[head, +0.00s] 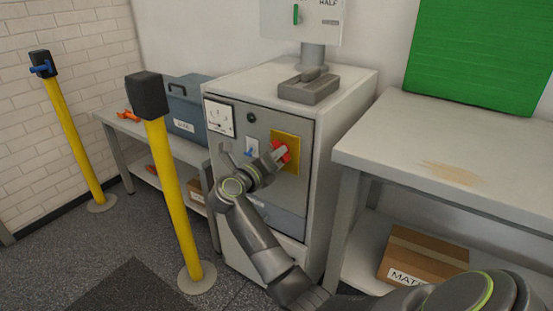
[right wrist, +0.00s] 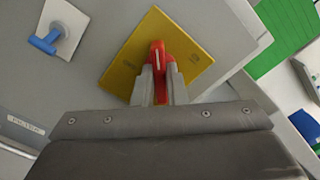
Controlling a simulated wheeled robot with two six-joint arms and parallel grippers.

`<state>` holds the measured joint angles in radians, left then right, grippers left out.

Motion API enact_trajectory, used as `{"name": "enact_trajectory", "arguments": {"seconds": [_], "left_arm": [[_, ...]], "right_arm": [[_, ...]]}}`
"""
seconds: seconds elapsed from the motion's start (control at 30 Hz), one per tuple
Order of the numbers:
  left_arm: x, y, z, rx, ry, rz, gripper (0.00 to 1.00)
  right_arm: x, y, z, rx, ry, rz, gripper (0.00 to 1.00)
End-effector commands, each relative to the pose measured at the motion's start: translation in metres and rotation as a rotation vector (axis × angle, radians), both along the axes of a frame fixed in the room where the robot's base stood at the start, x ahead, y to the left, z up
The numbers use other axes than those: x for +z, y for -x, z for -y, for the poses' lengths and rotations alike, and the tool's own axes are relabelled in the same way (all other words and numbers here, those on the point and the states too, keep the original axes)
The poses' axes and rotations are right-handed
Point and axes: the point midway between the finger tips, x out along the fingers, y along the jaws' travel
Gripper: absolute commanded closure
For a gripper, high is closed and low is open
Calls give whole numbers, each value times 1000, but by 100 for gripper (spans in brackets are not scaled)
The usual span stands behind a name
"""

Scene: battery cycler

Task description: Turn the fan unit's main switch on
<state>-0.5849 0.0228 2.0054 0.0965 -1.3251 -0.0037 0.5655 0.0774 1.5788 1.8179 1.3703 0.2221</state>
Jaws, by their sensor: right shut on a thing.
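The fan unit (head: 335,130) is a grey cabinet with a control panel on its front. Its main switch, a red handle (head: 281,151), sits on a yellow plate (head: 291,163); the red handle (right wrist: 157,56) and yellow plate (right wrist: 120,62) also show in the right wrist view. My right gripper (head: 277,154) reaches the handle, and in the right wrist view its fingers (right wrist: 158,85) are shut on it from both sides. My left gripper is not in view.
A blue lever switch (head: 250,148) on a white plate is left of the yellow plate. A gauge (head: 219,118) is further left. Yellow posts (head: 176,200) stand left of the cabinet. A workbench (head: 430,145) stands close on the right.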

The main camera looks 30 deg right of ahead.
Motion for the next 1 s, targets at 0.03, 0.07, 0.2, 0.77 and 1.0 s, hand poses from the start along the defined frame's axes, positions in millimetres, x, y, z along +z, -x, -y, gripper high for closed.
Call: {"name": "enact_trajectory", "arguments": {"seconds": [0.03,0.07,0.2,0.77,1.0], "left_arm": [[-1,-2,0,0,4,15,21],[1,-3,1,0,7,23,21],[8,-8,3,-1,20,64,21],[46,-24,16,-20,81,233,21],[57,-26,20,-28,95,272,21]], "right_arm": [[-4,0,0,-1,-18,39,100],[-4,0,0,0,-29,66,100],[-5,0,0,-1,-80,189,100],[-4,0,0,-1,-256,610,100],[-3,0,0,-3,-295,700,100]]}}
